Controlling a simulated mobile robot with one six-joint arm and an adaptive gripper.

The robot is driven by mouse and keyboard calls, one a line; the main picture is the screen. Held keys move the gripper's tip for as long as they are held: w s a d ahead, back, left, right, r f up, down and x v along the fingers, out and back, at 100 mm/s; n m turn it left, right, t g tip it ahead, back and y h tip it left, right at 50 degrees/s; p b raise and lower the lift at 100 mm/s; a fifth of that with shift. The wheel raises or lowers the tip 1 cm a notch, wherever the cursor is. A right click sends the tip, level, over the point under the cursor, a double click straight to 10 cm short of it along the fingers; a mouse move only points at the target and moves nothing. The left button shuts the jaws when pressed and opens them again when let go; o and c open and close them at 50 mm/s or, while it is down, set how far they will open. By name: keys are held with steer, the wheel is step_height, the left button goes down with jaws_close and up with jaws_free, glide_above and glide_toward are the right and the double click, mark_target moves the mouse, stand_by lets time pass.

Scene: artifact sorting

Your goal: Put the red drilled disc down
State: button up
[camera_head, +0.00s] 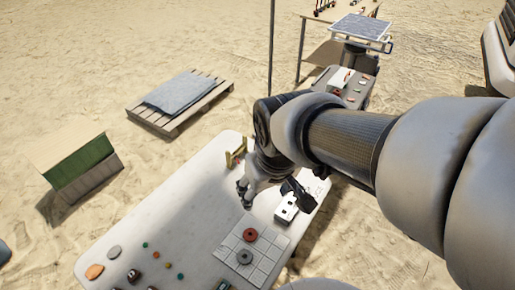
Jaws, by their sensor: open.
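The red drilled disc (249,234) lies flat on a pale gridded tray (265,262) on the white table. A dark grey drilled disc (244,257) lies just in front of it on the same tray. My gripper (243,198) is open, above the table and behind the red disc in the picture, apart from it. I see nothing between its fingers, though they are small and partly hidden by the arm.
A white box (286,208) stands right of the gripper, and a yellowish stand (236,153) is behind it. Several small coloured pieces and stones, including an orange one (94,272), lie at the table's front left. The table's middle left is clear.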

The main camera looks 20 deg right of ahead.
steer(key=shift+o, duration=0.4)
steer(key=s+r+t, duration=0.1)
steer(key=s+r, duration=0.3)
steer(key=s, duration=0.4)
steer(key=shift+s+d+r+m, duration=0.15)
steer(key=shift+s+r+m, duration=0.1)
steer(key=shift+r+m, duration=0.15)
steer(key=n+g+p, duration=0.2)
steer(key=g+p, duration=0.2)
glide_above(251, 233)
steer(key=a, duration=0.1)
step_height(251, 233, down, 21)
steer(key=shift+n, duration=0.3)
steer(key=f+b, duration=0.1)
steer(key=f, duration=0.4)
steer(key=f+b, duration=0.1)
steer(key=f, duration=0.5)
steer(key=s+f+b, duration=0.1)
steer(key=f, duration=0.5)
steer(key=shift+f, duration=0.1)
steer(key=shift+d+f+b, duration=0.15)
steer(key=shift+f+b, duration=0.4)
steer(key=shift+f, duration=0.9)
steer(key=shift+d+f+b, duration=0.15)
steer(key=shift+f+b, duration=0.35)
steer(key=shift+f, duration=0.9)
steer(key=shift+c, duration=0.3)
steer(key=c, duration=1.2)
